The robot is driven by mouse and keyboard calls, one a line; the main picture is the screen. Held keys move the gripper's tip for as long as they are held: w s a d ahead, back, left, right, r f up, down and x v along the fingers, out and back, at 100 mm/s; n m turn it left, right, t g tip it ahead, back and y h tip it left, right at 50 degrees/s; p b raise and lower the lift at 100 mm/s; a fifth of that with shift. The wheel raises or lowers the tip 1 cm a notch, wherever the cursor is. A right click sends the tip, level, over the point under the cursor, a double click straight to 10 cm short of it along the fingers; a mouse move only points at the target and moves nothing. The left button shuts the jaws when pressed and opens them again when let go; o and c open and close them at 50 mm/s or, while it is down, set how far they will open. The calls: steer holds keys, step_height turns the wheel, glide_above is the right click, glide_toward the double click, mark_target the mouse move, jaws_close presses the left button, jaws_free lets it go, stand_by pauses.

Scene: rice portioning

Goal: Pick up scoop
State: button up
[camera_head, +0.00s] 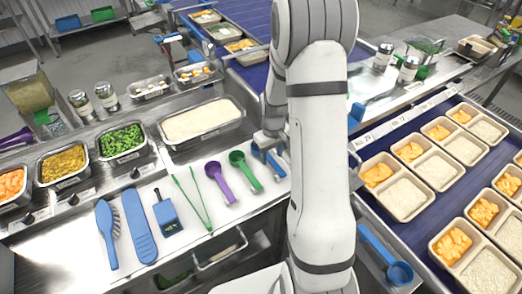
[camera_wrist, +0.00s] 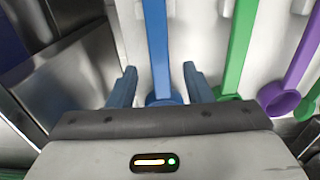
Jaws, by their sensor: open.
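A blue scoop (camera_wrist: 157,45) lies on the light work surface, its handle running up the middle of the wrist view. Its bowl end is partly hidden behind my gripper body. My gripper (camera_wrist: 160,84) is open, with one blue finger on each side of the scoop and visible gaps between. In the head view my gripper (camera_head: 267,158) is down at the right end of the tool row, mostly behind my arm. A green scoop (camera_head: 240,164) and a purple scoop (camera_head: 216,175) lie to its left.
Green tongs (camera_head: 191,197), a small blue scraper (camera_head: 166,214), a blue spatula (camera_head: 139,228) and a blue brush (camera_head: 107,230) lie further left. A rice pan (camera_head: 203,122) stands behind. Another blue scoop (camera_head: 385,252) lies right of my arm, beside the belt with filled trays (camera_head: 400,210).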

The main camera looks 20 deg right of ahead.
mark_target(271, 159)
steer(key=shift+w+f+p, duration=0.15)
steer(key=shift+f+p, duration=0.15)
steer(key=shift+f, duration=1.4)
steer(key=shift+c, duration=0.4)
jaws_close()
